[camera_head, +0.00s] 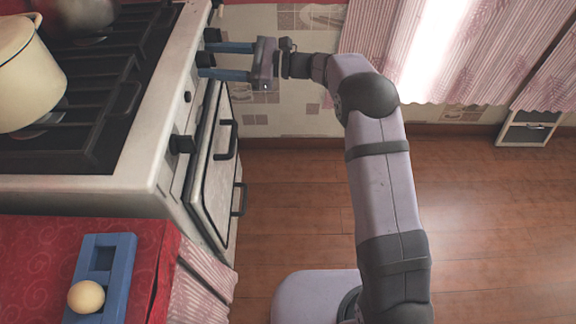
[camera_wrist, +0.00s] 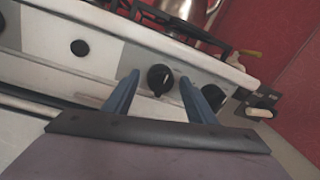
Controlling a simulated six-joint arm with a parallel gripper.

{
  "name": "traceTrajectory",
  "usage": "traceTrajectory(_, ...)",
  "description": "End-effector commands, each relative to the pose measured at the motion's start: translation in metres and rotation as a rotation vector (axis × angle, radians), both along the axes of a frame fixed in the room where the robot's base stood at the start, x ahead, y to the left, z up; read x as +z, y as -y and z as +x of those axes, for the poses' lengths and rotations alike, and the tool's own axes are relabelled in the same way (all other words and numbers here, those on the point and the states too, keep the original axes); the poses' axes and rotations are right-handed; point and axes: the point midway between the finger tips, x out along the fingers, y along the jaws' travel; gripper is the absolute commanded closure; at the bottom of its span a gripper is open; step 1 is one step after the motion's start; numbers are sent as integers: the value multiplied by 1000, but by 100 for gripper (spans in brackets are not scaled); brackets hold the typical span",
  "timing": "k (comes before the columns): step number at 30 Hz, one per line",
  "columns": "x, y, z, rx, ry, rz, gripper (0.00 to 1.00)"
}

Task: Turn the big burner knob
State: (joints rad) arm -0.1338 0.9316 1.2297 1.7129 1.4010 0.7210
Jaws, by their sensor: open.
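The stove's front panel (camera_head: 184,120) carries several black knobs. My gripper (camera_head: 204,60) is open, its two blue fingers pointing at the panel at the stove's far end. One black knob (camera_wrist: 160,78) with a pale mark lies between the fingertips in the wrist view; it also shows in the head view (camera_head: 205,58). I cannot tell whether the fingers touch it. Another knob (camera_wrist: 214,97) is partly hidden behind the right finger in the wrist view. A knob (camera_head: 182,144) stands at the near end, apart from my gripper. Which knob is the big burner one is unclear.
A small black button (camera_wrist: 79,47) sits between the knobs. Oven door handles (camera_head: 226,140) stick out below the panel. A cream pot (camera_head: 28,75) stands on the black grates. Floor at right is clear.

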Motion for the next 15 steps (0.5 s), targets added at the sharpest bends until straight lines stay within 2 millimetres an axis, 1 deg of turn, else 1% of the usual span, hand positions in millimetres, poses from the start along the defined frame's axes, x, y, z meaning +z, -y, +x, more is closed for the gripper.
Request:
traceTrajectory(1, 6, 0, 0, 0, -62, 0, 49)
traceTrajectory(6, 5, 2, 0, -1, -264, -1, 49)
traceTrajectory(7, 1, 11, 0, -4, -256, -1, 49)
traceTrajectory(15, 0, 60, -4, -4, -249, 0, 49)
